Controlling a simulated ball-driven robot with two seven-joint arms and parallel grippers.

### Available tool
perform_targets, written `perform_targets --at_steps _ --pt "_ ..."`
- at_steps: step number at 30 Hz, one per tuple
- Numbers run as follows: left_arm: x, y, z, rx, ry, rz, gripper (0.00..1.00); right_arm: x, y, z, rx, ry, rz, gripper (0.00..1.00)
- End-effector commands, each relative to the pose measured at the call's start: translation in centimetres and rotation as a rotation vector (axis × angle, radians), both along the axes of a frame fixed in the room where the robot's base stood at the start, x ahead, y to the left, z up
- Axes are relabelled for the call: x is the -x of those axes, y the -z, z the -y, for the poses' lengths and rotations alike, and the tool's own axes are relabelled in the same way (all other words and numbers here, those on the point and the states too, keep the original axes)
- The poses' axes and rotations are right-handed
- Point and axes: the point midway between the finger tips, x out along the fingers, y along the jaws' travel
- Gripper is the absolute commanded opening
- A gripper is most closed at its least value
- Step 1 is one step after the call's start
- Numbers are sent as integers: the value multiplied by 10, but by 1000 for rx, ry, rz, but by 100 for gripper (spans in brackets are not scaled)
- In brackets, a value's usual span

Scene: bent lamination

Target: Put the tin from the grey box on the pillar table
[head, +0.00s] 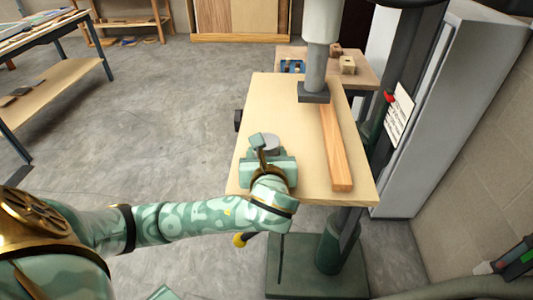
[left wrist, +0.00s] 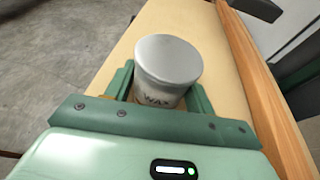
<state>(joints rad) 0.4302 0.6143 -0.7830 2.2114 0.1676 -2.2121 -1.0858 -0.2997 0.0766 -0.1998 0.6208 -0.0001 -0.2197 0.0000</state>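The tin (head: 266,142) is a round grey metal can with a flat lid, near the left front edge of the pale wooden pillar table (head: 285,110). In the left wrist view the tin (left wrist: 168,62) stands upright with dark lettering on its side. My left gripper (head: 262,158) is at the tin. Its green fingers (left wrist: 160,92) lie on either side of the tin's body, close to it; I cannot tell whether they press on it. The tin's base is hidden by my gripper, so its contact with the tabletop does not show. I see no grey box. My right gripper is not in view.
A long wooden beam (head: 336,150) lies along the table's right side, also in the left wrist view (left wrist: 262,85). A grey column with a square foot (head: 314,92) comes down at the back. A smaller table behind holds wooden blocks (head: 347,65) and a blue tray (head: 291,66).

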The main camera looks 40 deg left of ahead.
Motion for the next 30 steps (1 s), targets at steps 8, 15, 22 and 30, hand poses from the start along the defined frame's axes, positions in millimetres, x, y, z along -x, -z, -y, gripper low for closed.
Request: perform_targets --at_steps 8,15,22,30 --pt "0 0 0 0 0 -1 73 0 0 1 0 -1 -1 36" --pt "12 -9 10 3 4 0 73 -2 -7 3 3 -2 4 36" --pt "53 -27 42 5 2 -2 73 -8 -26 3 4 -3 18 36" --pt "87 -38 67 3 0 0 73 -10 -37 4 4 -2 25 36"
